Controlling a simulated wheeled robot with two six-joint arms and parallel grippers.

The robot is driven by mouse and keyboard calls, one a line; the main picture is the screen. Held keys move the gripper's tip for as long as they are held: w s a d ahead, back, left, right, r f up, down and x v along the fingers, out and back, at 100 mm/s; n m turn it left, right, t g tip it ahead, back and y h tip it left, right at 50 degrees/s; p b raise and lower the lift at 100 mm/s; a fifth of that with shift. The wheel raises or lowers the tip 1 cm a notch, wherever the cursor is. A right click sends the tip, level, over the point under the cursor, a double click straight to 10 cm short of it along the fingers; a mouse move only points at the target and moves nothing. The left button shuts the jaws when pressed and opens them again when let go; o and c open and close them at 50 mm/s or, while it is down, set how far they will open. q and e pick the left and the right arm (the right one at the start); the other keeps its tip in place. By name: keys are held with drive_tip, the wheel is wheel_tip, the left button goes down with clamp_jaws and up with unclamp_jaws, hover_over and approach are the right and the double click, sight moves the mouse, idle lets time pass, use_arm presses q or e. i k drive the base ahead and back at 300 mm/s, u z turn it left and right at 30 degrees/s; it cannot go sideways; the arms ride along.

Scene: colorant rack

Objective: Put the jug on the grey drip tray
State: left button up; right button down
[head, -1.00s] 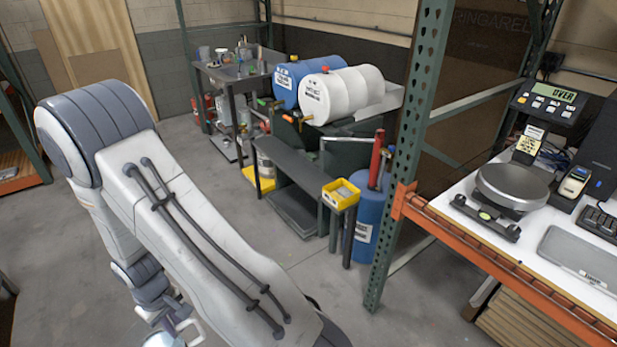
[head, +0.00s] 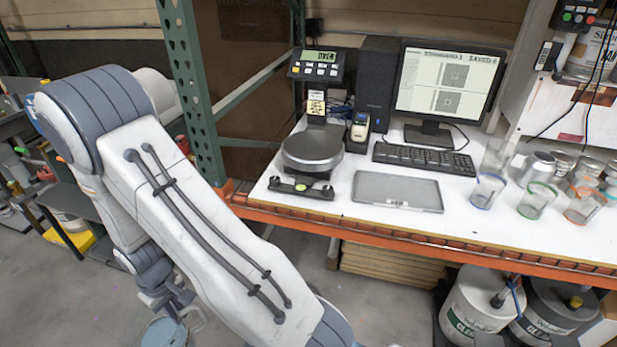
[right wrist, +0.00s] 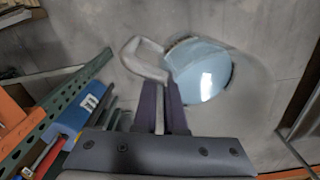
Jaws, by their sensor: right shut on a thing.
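The jug (head: 165,334) is clear with light blue liquid in it, cut off by the bottom edge of the head view. It also shows in the right wrist view (right wrist: 203,72), with its pale handle (right wrist: 145,58) at the fingers. My right gripper (head: 177,306) is shut on the jug's handle, low over the floor and left of the bench. Its dark fingers show in the right wrist view (right wrist: 162,105). The grey drip tray (head: 397,190) lies flat and empty on the white bench, well up and right of the jug. My left gripper is not in view.
The bench has an orange front beam (head: 430,248) and a green rack post (head: 197,90) at its left. A round scale (head: 312,148) is left of the tray, a keyboard (head: 423,158) behind it. Several cups, including one blue-rimmed (head: 486,190), stand right.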

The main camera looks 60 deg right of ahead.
sight(403, 192)
drive_tip(key=z, duration=1.4)
